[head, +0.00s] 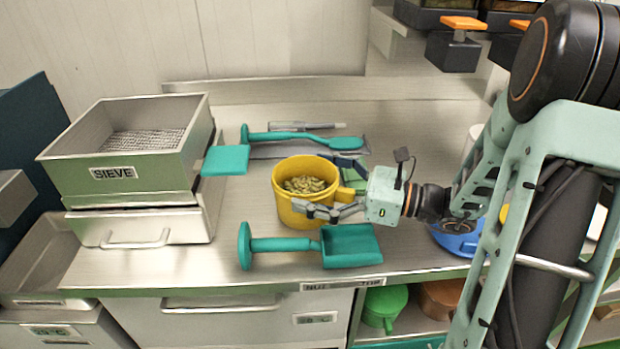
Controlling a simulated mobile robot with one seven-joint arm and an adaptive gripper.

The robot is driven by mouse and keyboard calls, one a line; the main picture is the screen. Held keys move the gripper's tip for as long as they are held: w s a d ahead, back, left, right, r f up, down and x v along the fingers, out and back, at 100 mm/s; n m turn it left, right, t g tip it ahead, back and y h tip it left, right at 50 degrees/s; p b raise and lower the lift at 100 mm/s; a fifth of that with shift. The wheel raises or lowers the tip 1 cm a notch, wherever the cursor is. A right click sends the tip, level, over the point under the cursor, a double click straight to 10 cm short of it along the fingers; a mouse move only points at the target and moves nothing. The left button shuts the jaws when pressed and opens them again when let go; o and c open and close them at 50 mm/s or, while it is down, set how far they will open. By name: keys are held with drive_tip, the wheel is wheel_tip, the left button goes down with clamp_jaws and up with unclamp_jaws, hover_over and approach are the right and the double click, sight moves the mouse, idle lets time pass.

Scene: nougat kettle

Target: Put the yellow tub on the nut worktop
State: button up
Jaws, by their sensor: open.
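The yellow tub (284,208) stands upright on the steel worktop (240,268). It holds greenish nut-like pieces, and a short yellow handle sticks out on its right. The label on the worktop's front edge begins with what looks like "NUT"; the rest is hard to read. My gripper (318,184) reaches in from the right with its fingers apart. One finger is at the tub's far side and the other crosses in front of its near side. I cannot tell whether either finger touches the tub. The gripper body partly hides the worktop behind it.
A teal scoop (350,246) lies just in front of the tub, and another teal tool (300,138) lies behind it. A box labelled SIEVE (150,172) stands at left. A blue item (458,243) is at right. The back of the worktop is largely clear.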

drive_tip(key=p+v, duration=0.1)
drive_tip(key=v, duration=1.1)
drive_tip(key=shift+r, duration=0.1)
